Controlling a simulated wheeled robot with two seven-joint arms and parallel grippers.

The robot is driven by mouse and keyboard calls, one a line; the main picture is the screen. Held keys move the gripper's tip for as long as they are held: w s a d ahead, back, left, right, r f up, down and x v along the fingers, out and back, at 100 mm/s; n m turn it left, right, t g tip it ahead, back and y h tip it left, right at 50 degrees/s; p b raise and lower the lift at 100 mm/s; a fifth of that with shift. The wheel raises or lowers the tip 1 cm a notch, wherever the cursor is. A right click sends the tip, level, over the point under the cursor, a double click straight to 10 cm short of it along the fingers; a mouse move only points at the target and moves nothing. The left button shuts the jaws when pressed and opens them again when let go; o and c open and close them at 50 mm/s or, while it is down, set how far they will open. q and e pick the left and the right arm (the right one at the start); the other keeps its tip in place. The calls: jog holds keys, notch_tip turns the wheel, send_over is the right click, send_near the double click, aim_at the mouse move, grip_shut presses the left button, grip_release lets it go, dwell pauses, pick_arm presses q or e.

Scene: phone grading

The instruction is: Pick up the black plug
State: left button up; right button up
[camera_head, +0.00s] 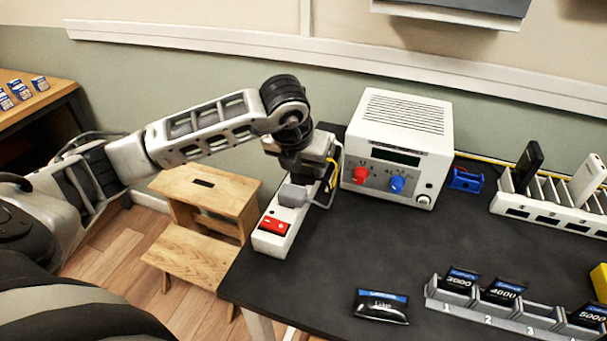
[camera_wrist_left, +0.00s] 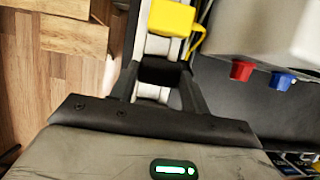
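A white power strip (camera_head: 272,236) with a red switch lies along the left edge of the dark table. The black plug (camera_wrist_left: 165,72) sits on the strip in the left wrist view, between my left gripper's fingers (camera_wrist_left: 160,80). I cannot tell whether the fingers touch it. In the head view my left gripper (camera_head: 302,168) points down over the strip, and its fingertips and the black plug are hidden there. My right gripper is not in view.
A yellow plug (camera_wrist_left: 171,18) is behind the black one, and a grey plug (camera_head: 293,195) is nearer the switch. A white power supply (camera_head: 399,147) stands close to the right. A black pouch (camera_head: 382,305) and a card holder (camera_head: 500,317) lie in front; the middle table is clear.

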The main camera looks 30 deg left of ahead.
aim_at(301, 174)
pick_arm(q)
jog(key=shift+r, duration=0.1)
jog(key=shift+c, duration=0.3)
jog(key=shift+r, duration=0.15)
jog(key=v, duration=0.3)
jog(key=shift+w+a+r+b, duration=0.15)
jog(key=shift+w+r+b, duration=0.15)
jog(key=shift+r+b, duration=0.05)
jog(key=s+d+r, duration=0.1)
jog(key=s+r, duration=0.3)
jog(key=s, duration=0.2)
jog(key=s+d+r+b, duration=0.1)
jog(key=s+r, duration=0.4)
jog(key=s, duration=0.2)
jog(key=shift+s, duration=0.2)
